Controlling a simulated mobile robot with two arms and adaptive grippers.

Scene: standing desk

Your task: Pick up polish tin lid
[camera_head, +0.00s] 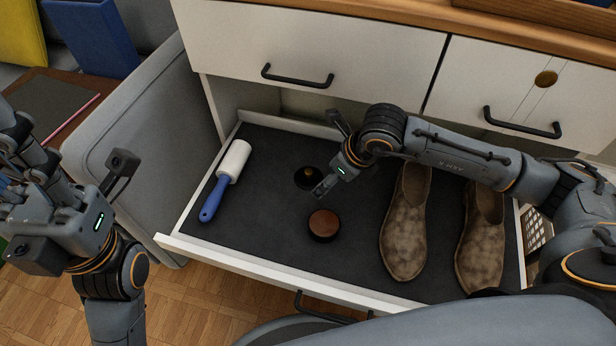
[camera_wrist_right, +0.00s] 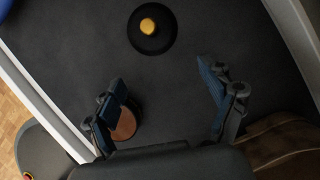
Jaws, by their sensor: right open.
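The polish tin lid looks to be the black disc with a brass-coloured knob (camera_head: 308,177); it lies flat on the dark drawer floor. In the right wrist view the lid (camera_wrist_right: 152,30) is at the top, beyond the fingertips. My right gripper (camera_head: 326,186) is over the drawer beside the lid, its fingers apart and empty (camera_wrist_right: 163,78). A round tin with a brown top (camera_head: 323,225) sits nearer the drawer front; in the right wrist view it is partly hidden by the left finger. My left gripper (camera_head: 30,195) is at the far left, its fingers unclear.
The open drawer (camera_head: 270,266) also holds a lint roller with a blue handle (camera_head: 225,180) at left and a pair of brown mottled shoes (camera_head: 404,235) at right, under my right arm. Closed white drawers (camera_head: 350,45) stand behind and above. Bare drawer floor surrounds the lid.

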